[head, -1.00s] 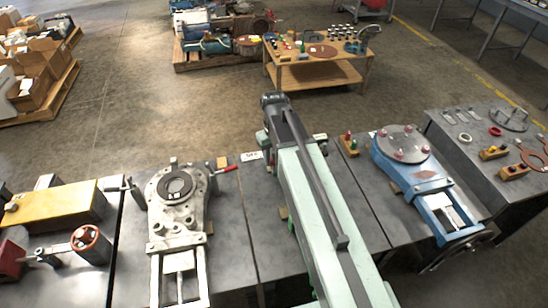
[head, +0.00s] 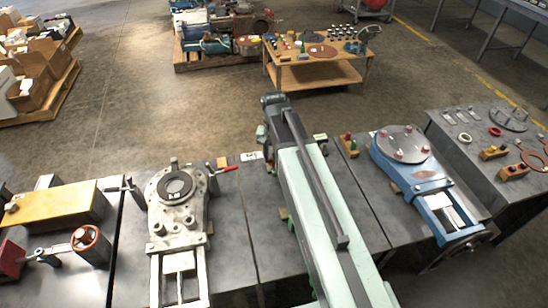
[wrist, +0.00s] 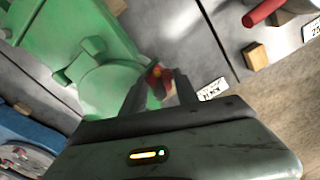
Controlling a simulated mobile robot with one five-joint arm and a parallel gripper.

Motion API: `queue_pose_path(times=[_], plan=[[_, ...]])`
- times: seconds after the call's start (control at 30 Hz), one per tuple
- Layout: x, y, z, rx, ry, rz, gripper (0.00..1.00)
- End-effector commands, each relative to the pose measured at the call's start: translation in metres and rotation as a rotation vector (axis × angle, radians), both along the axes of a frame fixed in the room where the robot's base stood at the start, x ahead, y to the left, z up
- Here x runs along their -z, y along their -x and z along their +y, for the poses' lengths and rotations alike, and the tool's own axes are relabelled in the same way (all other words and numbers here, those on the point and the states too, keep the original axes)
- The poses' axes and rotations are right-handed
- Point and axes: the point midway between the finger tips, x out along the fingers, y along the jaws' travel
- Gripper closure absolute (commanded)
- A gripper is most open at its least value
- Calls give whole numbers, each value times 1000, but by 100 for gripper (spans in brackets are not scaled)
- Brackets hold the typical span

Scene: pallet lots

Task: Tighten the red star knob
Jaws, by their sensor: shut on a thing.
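The red star knob (wrist: 158,83) shows in the wrist view between the two fingers of my gripper (wrist: 160,92), beside a green machine body (wrist: 105,85). My gripper is shut on the knob, and the fingers cover part of its sides. The knob is small and partly blurred there, so its turn angle cannot be told. In the head view my arm hides the knob, my gripper and most of the green machine.
In the head view a grey valve body (head: 178,205) with a red-handled lever stands left of my arm, and a blue valve (head: 425,190) stands to the right. A wooden block (wrist: 255,56) and a white label card (wrist: 212,89) lie near my gripper.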

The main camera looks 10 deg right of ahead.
Motion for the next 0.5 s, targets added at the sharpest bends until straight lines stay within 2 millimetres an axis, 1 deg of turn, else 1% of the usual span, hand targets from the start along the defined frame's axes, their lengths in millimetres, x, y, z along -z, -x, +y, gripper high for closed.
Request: queue_pose_path(times=[0.2, 0.5], plan=[[0, 0, 0, 76, 0, 0, 100], [0, 0, 0, 107, 0, 0, 100]])
